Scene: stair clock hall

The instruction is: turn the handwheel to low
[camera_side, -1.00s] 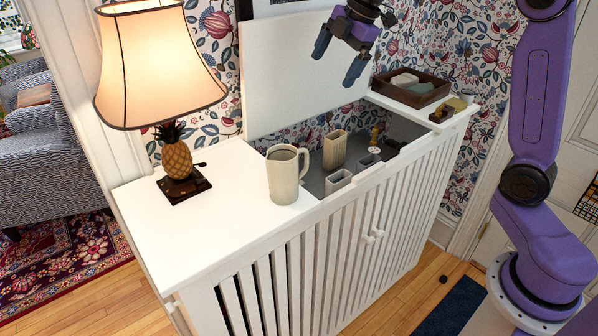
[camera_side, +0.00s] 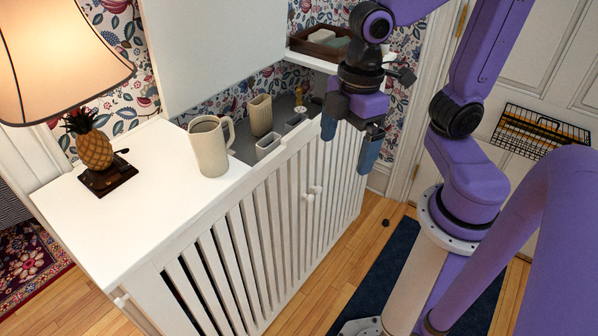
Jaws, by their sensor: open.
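A small brass fitting (camera_side: 299,96) stands in the open sunken bay of the white slatted cabinet (camera_side: 240,232). It may be the handwheel's stem, but the wheel and any low mark are too small to make out. My gripper (camera_side: 349,138) is open and empty, its two blue-grey fingers pointing down. In the picture it is right of the brass fitting and overlaps the cabinet's front right edge. My gripper and wrist hide the right part of the bay.
A cream jug (camera_side: 208,150) stands on the cabinet top beside the lit pineapple lamp (camera_side: 95,150). A ribbed beige holder (camera_side: 260,115) and small grey cups (camera_side: 268,146) are in the bay. A raised white lid (camera_side: 215,50) stands behind. A brown tray (camera_side: 318,44) sits at the back right.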

